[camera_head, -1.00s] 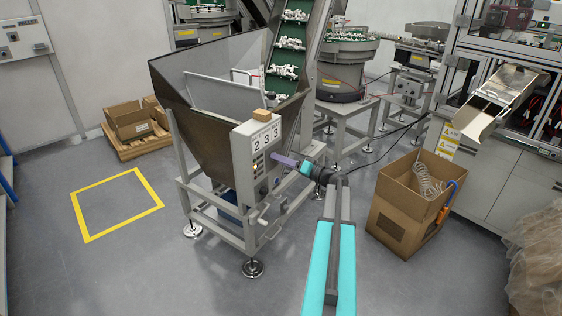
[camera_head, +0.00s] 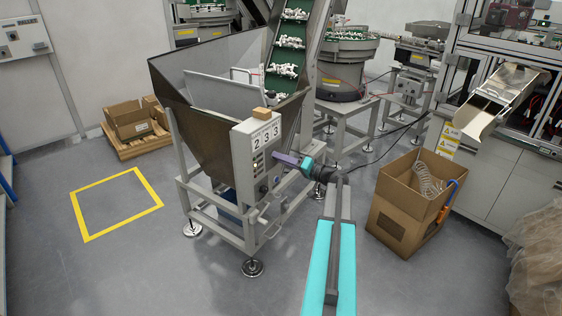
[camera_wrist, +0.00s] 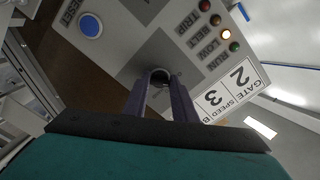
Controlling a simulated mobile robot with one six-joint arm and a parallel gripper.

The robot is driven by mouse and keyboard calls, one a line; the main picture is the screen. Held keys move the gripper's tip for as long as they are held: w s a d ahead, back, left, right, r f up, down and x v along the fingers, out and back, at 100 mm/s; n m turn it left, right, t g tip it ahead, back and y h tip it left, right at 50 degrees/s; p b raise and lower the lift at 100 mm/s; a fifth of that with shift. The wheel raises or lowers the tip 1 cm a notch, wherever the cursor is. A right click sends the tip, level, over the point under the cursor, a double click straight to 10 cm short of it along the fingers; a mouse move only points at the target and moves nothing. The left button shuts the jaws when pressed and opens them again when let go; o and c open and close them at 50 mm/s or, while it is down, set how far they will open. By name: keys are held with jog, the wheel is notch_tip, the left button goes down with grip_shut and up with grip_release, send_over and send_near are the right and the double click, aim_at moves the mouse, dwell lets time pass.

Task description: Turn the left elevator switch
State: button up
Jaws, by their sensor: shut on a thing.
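The elevator switch (camera_wrist: 161,73) shows in the wrist view as a dark round knob on a light grey panel (camera_wrist: 140,45). My gripper (camera_wrist: 161,84) is shut on it, with one purple finger at each side; the fingers hide part of it. In the head view my gripper (camera_head: 275,154) reaches left to the front of the grey control box (camera_head: 242,160) on the hopper stand. The switch is too small to make out there.
A number plate (camera_head: 266,138) is on the box. An open cardboard box (camera_head: 400,215) stands right of my arm. The floor in front is clear.

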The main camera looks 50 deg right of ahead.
jog(key=shift+r+m+p, duration=0.1)
jog(key=shift+m+p, duration=1.55)
jog(key=shift+m, duration=6.45)
jog(key=o, duration=1)
jog(key=shift+o, duration=0.2)
jog(key=shift+s, duration=0.1)
jog(key=s+d+b, duration=0.1)
jog(key=s+d, duration=0.1)
jog(key=s, duration=1.1)
jog(key=shift+s+d+b, duration=0.2)
jog(key=shift+s+b, duration=0.05)
jog(key=shift+b, duration=0.05)
